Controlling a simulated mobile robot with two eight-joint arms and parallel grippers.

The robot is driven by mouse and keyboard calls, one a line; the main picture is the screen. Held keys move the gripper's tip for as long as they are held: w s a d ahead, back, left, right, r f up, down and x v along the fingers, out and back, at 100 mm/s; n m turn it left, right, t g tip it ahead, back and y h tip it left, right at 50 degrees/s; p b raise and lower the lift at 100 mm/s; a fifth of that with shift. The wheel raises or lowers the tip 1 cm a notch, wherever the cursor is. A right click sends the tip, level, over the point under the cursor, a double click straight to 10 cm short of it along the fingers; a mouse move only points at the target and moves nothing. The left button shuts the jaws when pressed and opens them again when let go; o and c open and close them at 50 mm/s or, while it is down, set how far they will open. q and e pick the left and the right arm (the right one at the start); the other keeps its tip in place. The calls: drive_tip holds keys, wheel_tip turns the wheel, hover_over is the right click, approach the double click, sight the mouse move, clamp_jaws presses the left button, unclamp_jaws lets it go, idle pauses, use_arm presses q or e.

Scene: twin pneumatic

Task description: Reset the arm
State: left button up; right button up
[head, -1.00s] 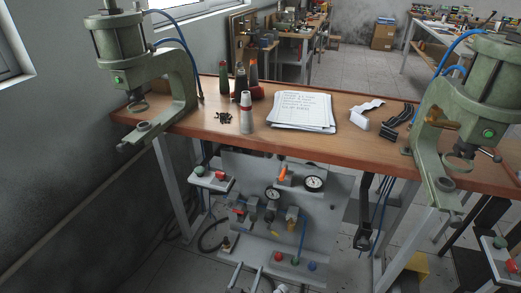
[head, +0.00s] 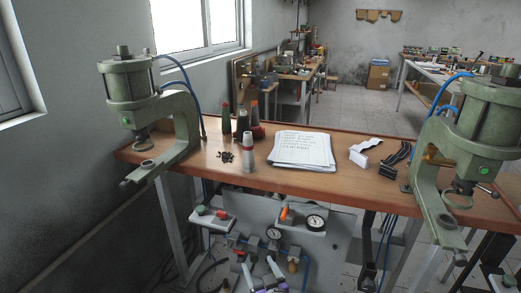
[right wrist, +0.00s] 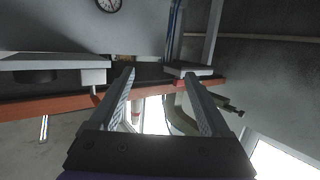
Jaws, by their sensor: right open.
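My right gripper (head: 259,262) shows at the bottom of the head view, in front of the grey pneumatic panel (head: 335,250) below the workbench. Its two fingers are apart. In the right wrist view the gripper (right wrist: 158,73) is open with nothing between the fingers. The bench's wooden edge (right wrist: 50,110) and a green press (right wrist: 182,118) lie beyond the fingers. My left gripper is not in view.
Green presses stand at the bench's left (head: 160,120) and right (head: 450,150) ends. The benchtop (head: 210,160) holds bottles (head: 248,150), papers (head: 302,150) and black brackets (head: 393,160). Gauges (head: 315,222), a red button (head: 221,214) and hoses sit under the bench front.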

drive_tip(key=s+d+f+m+g+h, duration=0.1)
drive_tip(key=s+d+f+g+h, duration=0.15)
drive_tip(key=s+d, duration=0.55)
drive_tip(key=s+d+f+m+g+h, duration=0.15)
drive_tip(key=s+d+g, duration=0.25)
drive_tip(key=s, duration=0.9)
drive_tip(key=s+d+f+m+g+h, duration=0.15)
drive_tip(key=s+d+g, duration=0.35)
drive_tip(key=s, duration=0.5)
use_arm(q)
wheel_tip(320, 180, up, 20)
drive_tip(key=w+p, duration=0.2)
drive_tip(key=p, duration=1.5)
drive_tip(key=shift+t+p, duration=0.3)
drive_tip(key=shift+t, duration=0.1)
use_arm(e)
wheel_tip(320, 180, up, 20)
drive_tip(key=w+d+t, duration=0.1)
drive_tip(key=w+t, duration=0.1)
drive_tip(key=shift+w+r, duration=0.2)
drive_tip(key=shift+w, duration=0.2)
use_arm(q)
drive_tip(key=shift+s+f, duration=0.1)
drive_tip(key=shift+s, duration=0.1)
use_arm(e)
drive_tip(key=shift+s+t+y, duration=0.15)
drive_tip(key=shift+t+y, duration=0.1)
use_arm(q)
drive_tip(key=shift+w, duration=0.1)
